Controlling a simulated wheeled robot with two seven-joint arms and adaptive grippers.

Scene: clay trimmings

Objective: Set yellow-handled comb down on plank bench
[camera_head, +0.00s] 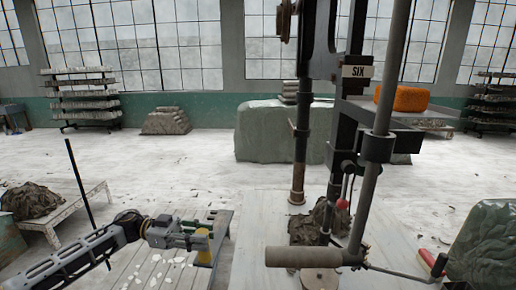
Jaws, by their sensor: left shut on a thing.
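My left gripper (199,235) reaches in from the left, over the plank bench (146,272). It is shut on the yellow-handled comb (203,247), near the bench's right end. The comb's yellow part shows at the fingertips, partly hidden by the fingers. I cannot tell whether the comb touches the planks. My right gripper is not in view.
White scraps lie on the plank bench. Right of it, a pale table carries a tall metal machine (300,150) marked SIX, with dark clay at its foot. A green wrapped mound (484,245) stands at far right. Another low bench (72,212) with a clay heap is at left.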

